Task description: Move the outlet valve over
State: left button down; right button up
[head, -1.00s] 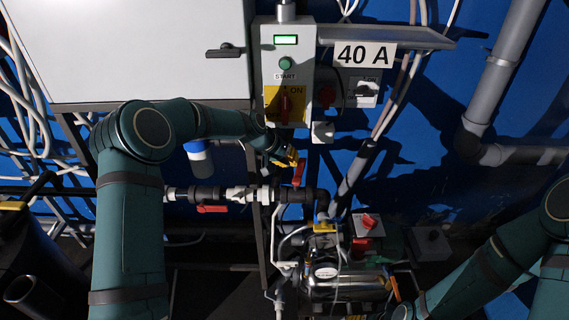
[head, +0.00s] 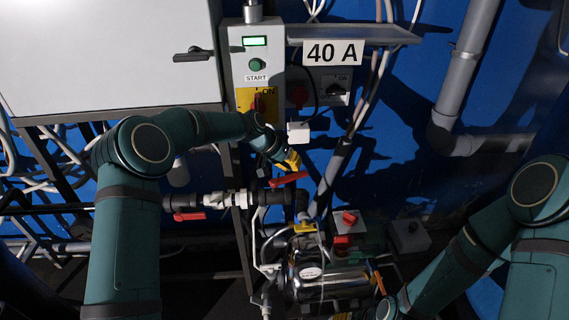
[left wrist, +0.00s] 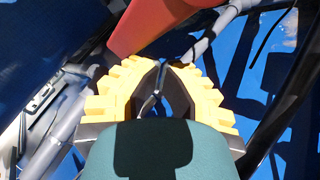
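A red lever handle (head: 288,180) sits on the dark pipe above the pump and lies nearly level, slightly tilted. My left gripper (head: 292,162), with yellow fingers, is just above it. In the left wrist view the fingertips (left wrist: 160,65) meet, with nothing seen between them. The red handle (left wrist: 150,25) is just beyond the tips; whether they touch it I cannot tell. A second red lever (head: 189,216) lies level on the pipe to the left. No label shows which is the outlet valve. My right arm is at the lower right; its gripper is mostly cut off at the bottom edge.
A shiny metal pump (head: 325,280) stands below the valve. A control box (head: 257,65) with a green START button and a shelf (head: 355,34) are above. A white cabinet (head: 105,55) is upper left. A grey pipe (head: 465,65) runs down at the right.

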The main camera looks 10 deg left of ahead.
aim_at(299, 172)
pick_arm(q)
jog(key=shift+s+d+f+m+g, duration=0.1)
jog(key=shift+s+d+m+g, duration=0.4)
jog(key=shift+d+m, duration=0.25)
jog(key=shift+s+d+m+g, duration=0.5)
jog(key=shift+d+m, duration=0.1)
jog(key=shift+m, duration=0.15)
jog(key=shift+h, duration=0.3)
jog(key=shift+s+d+f, duration=0.1)
jog(key=shift+s+f, duration=0.05)
jog(key=shift+s, duration=0.05)
